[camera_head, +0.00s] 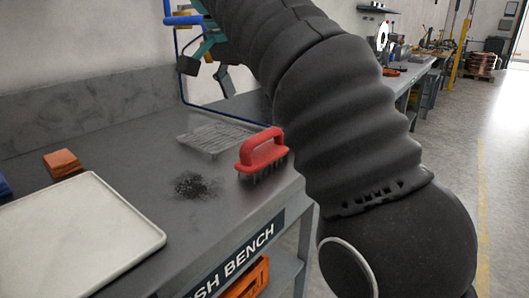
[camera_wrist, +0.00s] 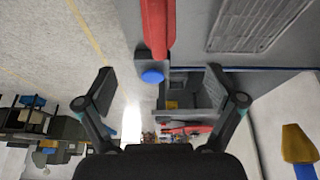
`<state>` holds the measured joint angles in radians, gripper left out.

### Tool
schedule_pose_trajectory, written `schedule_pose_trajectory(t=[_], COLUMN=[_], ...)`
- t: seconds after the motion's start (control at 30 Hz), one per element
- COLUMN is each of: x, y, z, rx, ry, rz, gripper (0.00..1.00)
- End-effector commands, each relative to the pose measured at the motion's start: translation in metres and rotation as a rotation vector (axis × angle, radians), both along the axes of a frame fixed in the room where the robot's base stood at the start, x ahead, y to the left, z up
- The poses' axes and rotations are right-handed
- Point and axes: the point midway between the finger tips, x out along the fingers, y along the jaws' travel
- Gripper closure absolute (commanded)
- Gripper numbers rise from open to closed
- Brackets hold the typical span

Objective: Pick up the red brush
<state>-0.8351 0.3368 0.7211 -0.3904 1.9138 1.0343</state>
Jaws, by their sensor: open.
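The red brush (camera_head: 262,152) stands near the right front edge of the grey bench, with its arched handle up and dark bristles down. In the wrist view, a long red shape (camera_wrist: 157,22) at the top, beside the grate, looks like part of the brush. My gripper (camera_head: 205,70) is above the back of the bench, clear of the brush. In the wrist view, my gripper (camera_wrist: 158,82) has its two fingers wide apart with nothing held between them.
A wire grate tray (camera_head: 216,139) lies just behind and left of the brush. Dark debris (camera_head: 192,186) is in front. A pale tray (camera_head: 78,240) and an orange block (camera_head: 62,163) lie at left. A blue pipe (camera_head: 181,80) rises at the back, near my gripper.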

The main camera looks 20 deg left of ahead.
Motion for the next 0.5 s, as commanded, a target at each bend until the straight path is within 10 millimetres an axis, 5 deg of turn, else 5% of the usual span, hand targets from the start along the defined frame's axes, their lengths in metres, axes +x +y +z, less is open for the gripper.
schedule_pose_trajectory(t=[0.5], x=[0.024], y=[-0.011], z=[-0.064], rx=[0.000], ry=[0.001], rz=[-0.001], gripper=[0.07])
